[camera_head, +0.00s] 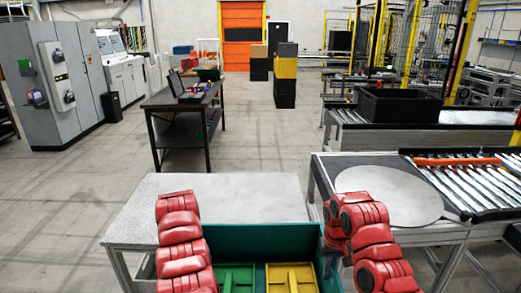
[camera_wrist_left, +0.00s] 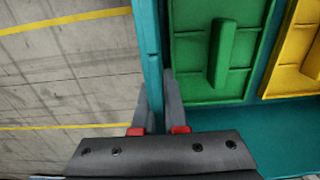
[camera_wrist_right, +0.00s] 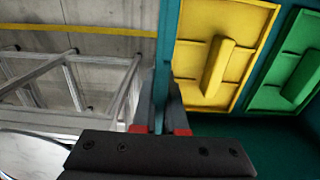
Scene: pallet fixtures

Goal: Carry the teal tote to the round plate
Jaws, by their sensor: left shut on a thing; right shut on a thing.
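The teal tote (camera_head: 262,242) is at the bottom centre of the head view, with a green part (camera_head: 235,278) and a yellow part (camera_head: 290,277) inside. My left gripper (camera_wrist_left: 160,108) is shut on one side wall of the tote. My right gripper (camera_wrist_right: 165,108) is shut on the opposite wall. Bare floor shows beside the tote in both wrist views. The tote's underside is hidden. The round plate (camera_head: 388,195) is light grey, flat and empty on a dark-topped stand, ahead and right of the tote. A pale curved edge shows low left in the right wrist view.
A light grey table (camera_head: 235,195) with a bare top stands just beyond the tote. A roller conveyor (camera_head: 465,182) with an orange bar adjoins the plate's right side. A black crate (camera_head: 398,105) sits farther back. Open floor lies left.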

